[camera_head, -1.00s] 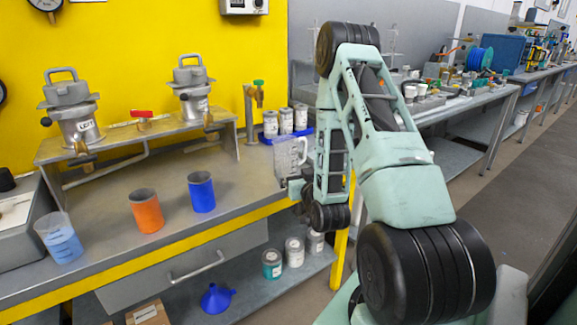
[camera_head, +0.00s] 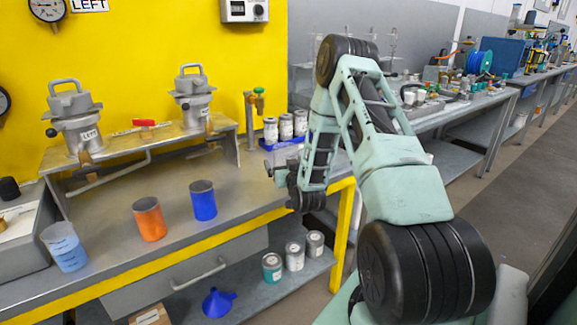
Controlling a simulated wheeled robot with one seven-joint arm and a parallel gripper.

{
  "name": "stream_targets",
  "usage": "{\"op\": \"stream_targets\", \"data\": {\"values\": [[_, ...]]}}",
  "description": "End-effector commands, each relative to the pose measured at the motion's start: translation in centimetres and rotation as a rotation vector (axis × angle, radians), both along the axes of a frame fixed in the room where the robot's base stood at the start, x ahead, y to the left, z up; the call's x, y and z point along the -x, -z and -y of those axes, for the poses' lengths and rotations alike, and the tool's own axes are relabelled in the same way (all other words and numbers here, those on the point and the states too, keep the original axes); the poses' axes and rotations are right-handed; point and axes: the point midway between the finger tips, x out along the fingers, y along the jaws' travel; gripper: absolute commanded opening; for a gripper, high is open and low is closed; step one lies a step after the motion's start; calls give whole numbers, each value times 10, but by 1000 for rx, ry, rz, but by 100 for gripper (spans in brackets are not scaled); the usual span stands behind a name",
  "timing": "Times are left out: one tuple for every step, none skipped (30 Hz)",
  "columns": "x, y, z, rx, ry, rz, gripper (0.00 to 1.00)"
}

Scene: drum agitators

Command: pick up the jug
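A translucent jug (camera_head: 64,247) with blue liquid stands upright at the left end of the grey bench, near its front edge. My gripper (camera_head: 279,171) shows as a small dark shape over the bench's right end, far to the right of this jug and apart from it. Its fingers are too small and too partly hidden by my arm to tell open from shut. The clear graduated jug seen beside my gripper earlier is not visible now.
An orange cup (camera_head: 149,219) and a blue cup (camera_head: 203,200) stand mid-bench. Behind them is a raised shelf (camera_head: 150,136) with two grey lidded vessels. Cans stand in a blue tray (camera_head: 268,145). A blue funnel (camera_head: 218,303) and cans are on the lower shelf.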

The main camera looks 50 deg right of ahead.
Motion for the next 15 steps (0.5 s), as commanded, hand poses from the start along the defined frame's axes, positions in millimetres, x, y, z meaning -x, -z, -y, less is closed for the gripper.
{"op": "stream_targets", "data": {"values": [[0, 0, 0, 0, 0, 0, 96], [0, 0, 0, 0, 0, 0, 96], [0, 0, 0, 0, 0, 0, 91], [0, 0, 0, 0, 0, 0, 82], [0, 0, 0, 0, 0, 0, 74], [0, 0, 0, 0, 0, 0, 63], [0, 0, 0, 0, 0, 0, 55], [0, 0, 0, 0, 0, 0, 47], [0, 0, 0, 0, 0, 0, 47], [0, 0, 0, 1, 0, 1, 47], [0, 0, 0, 1, 0, 1, 47], [0, 0, 0, 1, 0, 1, 47], [0, 0, 0, 1, 0, 1, 47], [0, 0, 0, 1, 0, 1, 47], [0, 0, 0, 1, 0, 1, 47]]}}
